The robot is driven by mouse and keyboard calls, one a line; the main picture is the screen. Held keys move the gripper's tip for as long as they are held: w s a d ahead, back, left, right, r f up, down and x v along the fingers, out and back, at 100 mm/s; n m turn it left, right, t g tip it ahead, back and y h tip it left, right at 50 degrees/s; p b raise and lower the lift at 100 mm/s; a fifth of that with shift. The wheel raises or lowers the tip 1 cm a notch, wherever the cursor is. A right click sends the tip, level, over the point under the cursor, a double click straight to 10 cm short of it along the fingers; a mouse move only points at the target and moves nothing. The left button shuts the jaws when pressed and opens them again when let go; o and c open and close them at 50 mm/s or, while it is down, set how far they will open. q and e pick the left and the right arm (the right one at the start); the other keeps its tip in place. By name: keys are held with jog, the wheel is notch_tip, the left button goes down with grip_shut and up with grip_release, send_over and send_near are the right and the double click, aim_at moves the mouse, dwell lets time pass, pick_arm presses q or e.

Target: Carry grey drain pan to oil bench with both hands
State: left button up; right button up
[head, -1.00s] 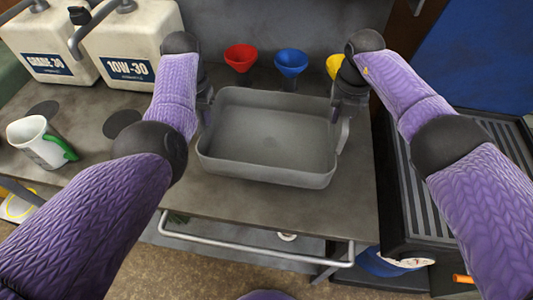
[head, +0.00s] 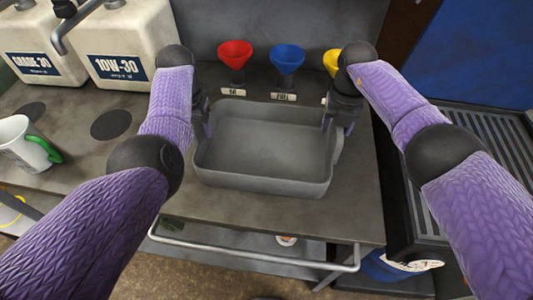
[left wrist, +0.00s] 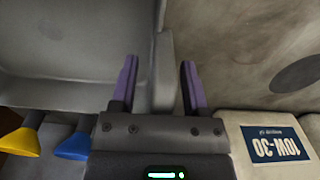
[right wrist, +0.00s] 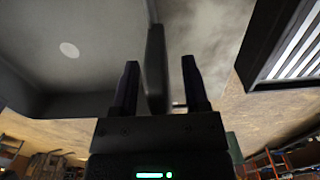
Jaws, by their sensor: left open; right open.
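The grey drain pan (head: 262,182) sits level on a grey bench top (head: 215,210). My left gripper (head: 207,122) is at the pan's left side. In the left wrist view its fingers (left wrist: 157,88) stand apart on either side of the pan's upright edge (left wrist: 165,70), with gaps. My right gripper (head: 339,120) is at the pan's right side. In the right wrist view its fingers (right wrist: 160,88) are spread around the opposite edge (right wrist: 156,60). The pan looks empty in the head view.
Red (head: 235,52), blue (head: 287,60) and yellow (head: 332,62) funnels stand behind the pan. Two white oil jugs (head: 140,30) and a white jug with a green handle (head: 22,145) are at the left. A rail (head: 250,258) runs along the front; a ribbed black unit (head: 490,140) stands right.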

pick_arm(q)
notch_tip(320, 180, up, 7)
jog(key=shift+f, duration=0.2)
jog(key=shift+r, duration=0.3)
pick_arm(e)
jog(key=shift+r, duration=0.1)
notch_tip(320, 180, up, 12)
jog(key=shift+f, duration=0.1)
jog(key=shift+s, duration=0.1)
